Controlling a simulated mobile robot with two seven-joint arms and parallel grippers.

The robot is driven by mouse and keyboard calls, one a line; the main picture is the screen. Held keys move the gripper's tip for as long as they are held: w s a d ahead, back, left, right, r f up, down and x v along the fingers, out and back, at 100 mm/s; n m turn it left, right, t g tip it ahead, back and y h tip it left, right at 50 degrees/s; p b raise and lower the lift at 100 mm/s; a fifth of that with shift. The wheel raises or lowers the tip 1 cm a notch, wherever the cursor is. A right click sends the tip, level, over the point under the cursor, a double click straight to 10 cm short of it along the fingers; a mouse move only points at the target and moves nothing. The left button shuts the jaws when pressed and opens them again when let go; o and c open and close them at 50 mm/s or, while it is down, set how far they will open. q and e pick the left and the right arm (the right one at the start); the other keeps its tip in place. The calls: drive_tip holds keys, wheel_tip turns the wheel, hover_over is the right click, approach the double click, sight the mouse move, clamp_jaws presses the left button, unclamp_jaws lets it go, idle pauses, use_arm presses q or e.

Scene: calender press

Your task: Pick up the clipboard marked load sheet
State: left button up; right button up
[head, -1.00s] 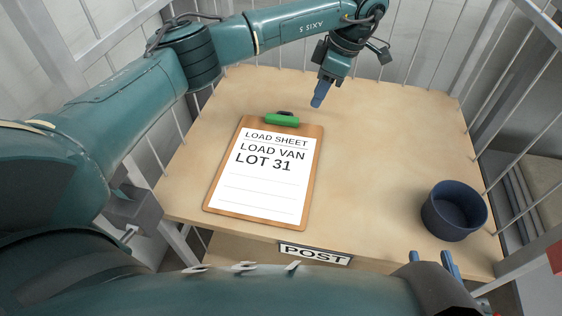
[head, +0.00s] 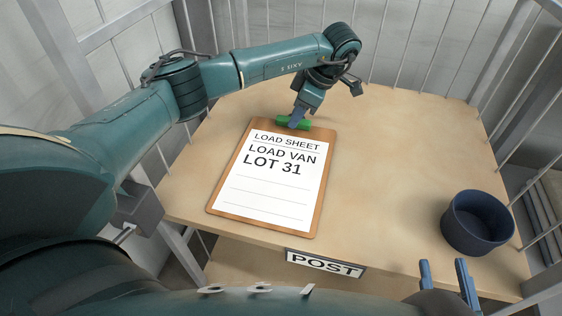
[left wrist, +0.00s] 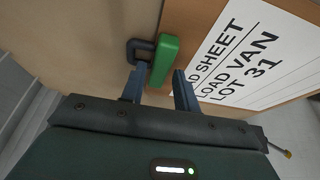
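The clipboard (head: 225,196) lies flat on the table, with a white sheet reading "LOAD SHEET, LOAD VAN, LOT 31". Its green clip (head: 283,121) is at the far end; the clip also shows in the left wrist view (left wrist: 165,58). My left gripper (head: 295,120) is at the clip. In the left wrist view its blue fingers (left wrist: 158,82) are open, one on each side of the clip's near end. I cannot tell whether they touch it. My right gripper (head: 446,268) shows only its two blue fingertips, apart and empty, at the table's front edge.
A dark blue bowl (head: 477,223) stands at the table's right. A sign reading "POST" (head: 325,263) is on the table's front edge. Upright bars (head: 440,50) line the back and sides. The wooden table (head: 395,150) is clear right of the clipboard.

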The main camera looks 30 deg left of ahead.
use_arm(q)
drive_tip(key=shift+a+f, duration=0.2)
drive_tip(key=shift+f, duration=0.4)
drive_tip(key=shift+c, duration=0.5)
clamp_jaws()
use_arm(e)
drive_tip(key=shift+a, duration=0.1)
use_arm(q)
drive_tip(key=shift+r, duration=0.1)
